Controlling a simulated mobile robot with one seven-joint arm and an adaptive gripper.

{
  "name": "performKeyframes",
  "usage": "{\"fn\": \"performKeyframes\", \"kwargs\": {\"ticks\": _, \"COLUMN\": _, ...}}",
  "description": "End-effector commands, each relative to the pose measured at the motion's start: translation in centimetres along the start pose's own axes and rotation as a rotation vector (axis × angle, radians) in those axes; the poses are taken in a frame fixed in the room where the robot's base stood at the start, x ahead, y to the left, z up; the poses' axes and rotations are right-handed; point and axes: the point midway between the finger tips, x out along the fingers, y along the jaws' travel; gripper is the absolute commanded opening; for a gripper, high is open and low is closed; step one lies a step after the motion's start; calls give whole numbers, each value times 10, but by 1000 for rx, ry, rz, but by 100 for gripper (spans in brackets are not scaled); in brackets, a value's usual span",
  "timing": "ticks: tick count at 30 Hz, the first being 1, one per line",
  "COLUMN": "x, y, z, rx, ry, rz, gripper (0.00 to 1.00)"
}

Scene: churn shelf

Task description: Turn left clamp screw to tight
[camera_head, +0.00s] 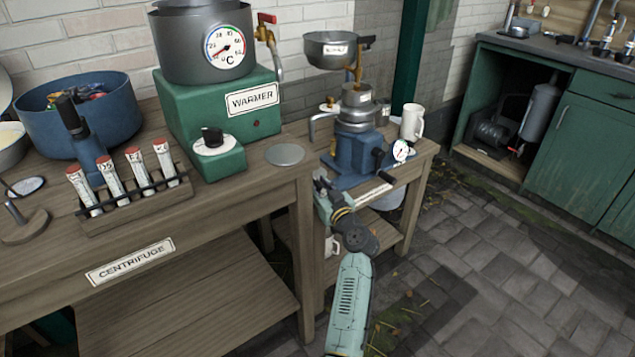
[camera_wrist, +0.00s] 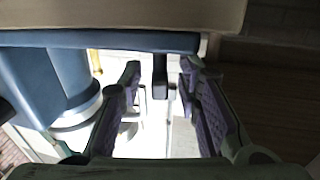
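The blue cream separator base (camera_head: 350,165) stands on the right-hand wooden bench. It also shows in the wrist view as a blue edge and body (camera_wrist: 55,75). In the wrist view a dark clamp screw (camera_wrist: 160,75) hangs below the blue edge. My gripper (camera_wrist: 160,80) is open, its purple-padded fingers on either side of the screw, with a gap showing on each side. In the head view my gripper (camera_head: 322,188) is at the bench's front left edge, beside the base; the screw cannot be made out there.
The left bench holds a green warmer (camera_head: 218,110), a tube rack (camera_head: 140,200) and a blue tub (camera_head: 100,120). A white mug (camera_head: 411,122) stands right of the separator. A crank with a dark handle (camera_head: 387,160) is near the base. The paved floor at right is clear.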

Motion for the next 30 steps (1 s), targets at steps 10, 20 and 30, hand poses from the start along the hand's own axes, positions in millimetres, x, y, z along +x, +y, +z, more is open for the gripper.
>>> {"fn": "performKeyframes", "kwargs": {"ticks": 10, "x": 4, "y": 0, "z": 0, "rx": -1, "ry": 0, "rz": 0, "gripper": 30}}
{"fn": "performKeyframes", "kwargs": {"ticks": 20, "x": 4, "y": 0, "z": 0, "rx": -1, "ry": 0, "rz": 0, "gripper": 8}}
{"fn": "performKeyframes", "kwargs": {"ticks": 30, "x": 4, "y": 0, "z": 0, "rx": -1, "ry": 0, "rz": 0, "gripper": 0}}
